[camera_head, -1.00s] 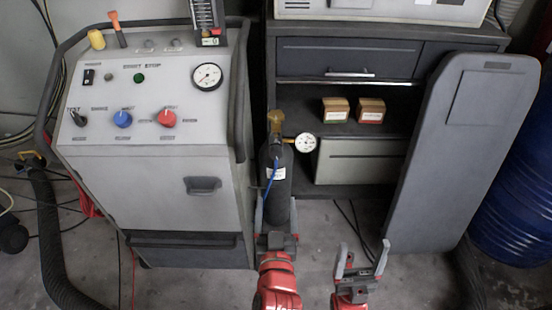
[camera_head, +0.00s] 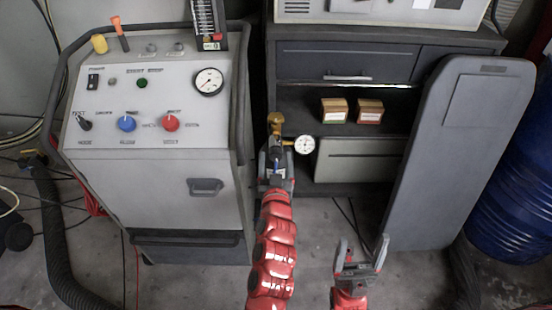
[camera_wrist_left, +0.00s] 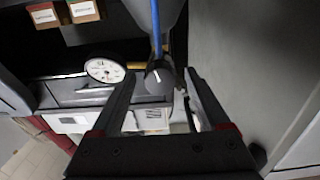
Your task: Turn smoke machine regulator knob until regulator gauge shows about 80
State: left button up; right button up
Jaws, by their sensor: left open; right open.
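The regulator gauge (camera_head: 304,144) is a small white dial beside a brass fitting (camera_head: 276,122) on top of the dark gas bottle. The gauge also shows in the left wrist view (camera_wrist_left: 105,70); its reading is too small to tell. A dark round part with a white mark, seemingly the regulator knob (camera_wrist_left: 157,78), lies between my left fingertips in the wrist view. My left gripper (camera_head: 277,157) is open in front of the bottle and hides most of it. I cannot tell whether its fingers touch the knob. My right gripper (camera_head: 361,248) is open and empty above the floor.
The grey smoke machine (camera_head: 160,185) stands left, with its own gauge (camera_head: 208,81) and red (camera_head: 170,123) and blue knobs. A dark cabinet (camera_head: 345,60) with two small boxes is behind. A grey panel (camera_head: 460,160) leans at right beside a blue barrel (camera_head: 525,185).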

pick_arm(q)
jog(key=shift+w, duration=0.2)
grip_shut()
jog(key=shift+m+b, duration=0.35)
jog(key=shift+m, duration=1.35)
grip_release()
jog(key=shift+s, duration=0.1)
